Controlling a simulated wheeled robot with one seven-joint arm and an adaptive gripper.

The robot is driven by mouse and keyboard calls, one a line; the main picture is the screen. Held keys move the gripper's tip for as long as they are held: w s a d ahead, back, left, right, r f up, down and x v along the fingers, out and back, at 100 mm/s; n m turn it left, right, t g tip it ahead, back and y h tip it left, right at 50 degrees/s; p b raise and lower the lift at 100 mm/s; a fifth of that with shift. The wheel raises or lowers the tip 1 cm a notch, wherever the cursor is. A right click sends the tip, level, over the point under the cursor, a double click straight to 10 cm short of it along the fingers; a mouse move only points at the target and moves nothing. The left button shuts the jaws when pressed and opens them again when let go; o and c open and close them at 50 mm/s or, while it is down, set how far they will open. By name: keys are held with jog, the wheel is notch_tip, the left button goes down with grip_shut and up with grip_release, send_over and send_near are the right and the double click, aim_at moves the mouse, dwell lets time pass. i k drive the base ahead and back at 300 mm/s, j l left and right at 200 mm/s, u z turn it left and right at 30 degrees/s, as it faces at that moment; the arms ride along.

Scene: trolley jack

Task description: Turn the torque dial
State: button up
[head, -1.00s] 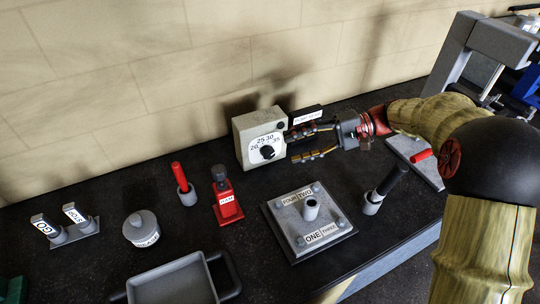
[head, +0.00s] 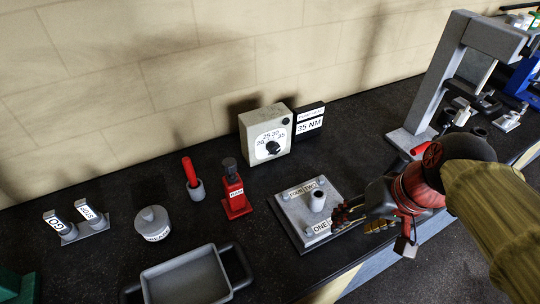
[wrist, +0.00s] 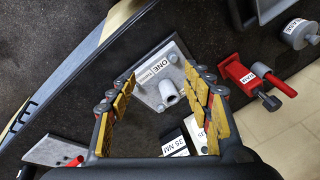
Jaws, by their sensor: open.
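The torque dial is a black round knob (head: 272,148) on the front of a pale box (head: 249,150) by the wall in the head view. Numbers from 20 to 35 arc above the knob; its exact pointing is too small to tell. A black sign (head: 309,125) reading "35 NM" stands right beside the box; it also shows in the wrist view (wrist: 176,146). My gripper (head: 355,220) is open and empty, to the right of and nearer than the dial, beside the grey bolt plate. In the wrist view its yellow-padded fingers (wrist: 160,78) are spread apart.
The grey plate (head: 295,209) with a central post lies by my fingers. A red jack (head: 235,195), a red-handled tool (head: 192,175), a lidded pot (head: 153,222) and a grey tray (head: 185,281) stand to the left. A grey press frame (head: 440,80) stands back right.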

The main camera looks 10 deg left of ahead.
aim_at(274, 147)
jog(key=k+j, duration=0.4)
jog(key=j, duration=0.15)
jog(key=k+j, duration=0.4)
jog(key=i+j, duration=0.3)
jog(key=i+u, duration=0.05)
